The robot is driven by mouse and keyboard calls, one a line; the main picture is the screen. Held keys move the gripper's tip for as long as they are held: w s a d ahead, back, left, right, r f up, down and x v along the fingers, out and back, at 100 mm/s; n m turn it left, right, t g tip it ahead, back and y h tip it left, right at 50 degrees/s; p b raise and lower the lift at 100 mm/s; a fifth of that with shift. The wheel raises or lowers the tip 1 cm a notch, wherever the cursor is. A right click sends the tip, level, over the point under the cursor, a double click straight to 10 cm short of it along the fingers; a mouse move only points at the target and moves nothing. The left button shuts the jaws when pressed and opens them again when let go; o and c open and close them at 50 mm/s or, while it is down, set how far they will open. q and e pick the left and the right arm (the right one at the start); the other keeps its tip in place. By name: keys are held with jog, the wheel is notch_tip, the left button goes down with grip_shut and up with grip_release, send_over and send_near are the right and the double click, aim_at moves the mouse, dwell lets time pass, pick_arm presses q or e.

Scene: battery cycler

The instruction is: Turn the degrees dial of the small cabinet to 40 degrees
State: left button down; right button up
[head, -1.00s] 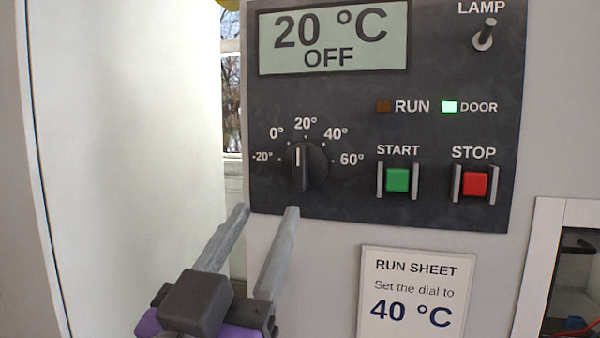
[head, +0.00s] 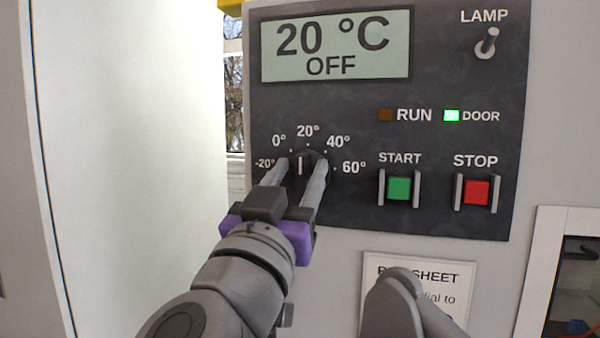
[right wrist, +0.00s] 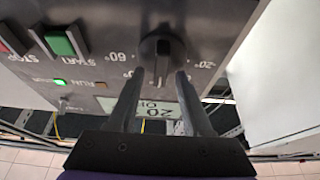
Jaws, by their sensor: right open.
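The black degrees dial (head: 301,165) sits on the dark control panel, with its white pointer line straight up toward the 20° mark. The display (head: 335,46) reads 20 °C OFF. My right gripper (head: 299,168) is open, with one finger on each side of the dial in the head view. In the right wrist view the dial (right wrist: 162,50) lies just beyond the tips of the open right gripper (right wrist: 158,75), between their lines. I cannot tell whether the fingers touch it. The left gripper does not show.
The green START button (head: 399,188) and red STOP button (head: 475,191) sit between guards right of the dial. The LAMP switch (head: 487,43) is at the upper right. The DOOR light (head: 451,115) is lit green. My arm partly covers the run sheet (head: 440,270).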

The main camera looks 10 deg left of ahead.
jog(key=shift+c, duration=0.3)
grip_shut()
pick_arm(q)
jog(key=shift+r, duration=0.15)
